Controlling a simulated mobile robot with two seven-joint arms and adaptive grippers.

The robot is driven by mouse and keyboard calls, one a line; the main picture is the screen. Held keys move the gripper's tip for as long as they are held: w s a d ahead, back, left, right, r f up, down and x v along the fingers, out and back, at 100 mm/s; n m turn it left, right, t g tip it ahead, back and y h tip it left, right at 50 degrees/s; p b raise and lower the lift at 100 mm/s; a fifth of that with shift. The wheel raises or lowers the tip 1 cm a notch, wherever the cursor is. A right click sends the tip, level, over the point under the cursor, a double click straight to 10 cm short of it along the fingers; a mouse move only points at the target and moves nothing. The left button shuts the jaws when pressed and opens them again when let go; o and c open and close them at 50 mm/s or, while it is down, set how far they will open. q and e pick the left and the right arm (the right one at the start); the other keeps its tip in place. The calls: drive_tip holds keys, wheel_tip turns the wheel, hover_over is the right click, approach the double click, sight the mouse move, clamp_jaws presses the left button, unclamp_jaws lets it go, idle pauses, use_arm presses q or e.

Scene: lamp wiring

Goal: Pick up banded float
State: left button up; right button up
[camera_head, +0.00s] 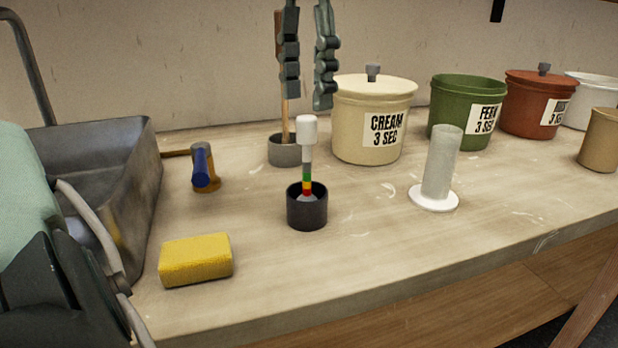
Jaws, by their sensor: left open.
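The banded float (307,160) stands upright in a small black cup (307,212) near the middle of the bench. It has a white cap, a grey stem, and green, yellow and red bands low down. Its bottom end is hidden inside the cup. My left gripper (307,100) points down from the top edge, with its two fingers apart and nothing between them. In the picture its fingertips are just above the float's white cap, and they do not touch it. My right gripper is not in view.
A grey pot (284,150) with a wooden stick stands behind the cup. A cream crock (352,140), green crock (452,92) and red crock (522,115) line the back. A clear cylinder (441,160) stands right, a yellow sponge (196,260) front left, near a metal sink (120,180).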

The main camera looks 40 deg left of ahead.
sight(306, 117)
use_arm(q)
wheel_tip(306, 117, down, 8)
drive_tip(key=shift+d+r, duration=0.1)
drive_tip(key=shift+r, duration=0.15)
clamp_jaws()
idle(0.4)
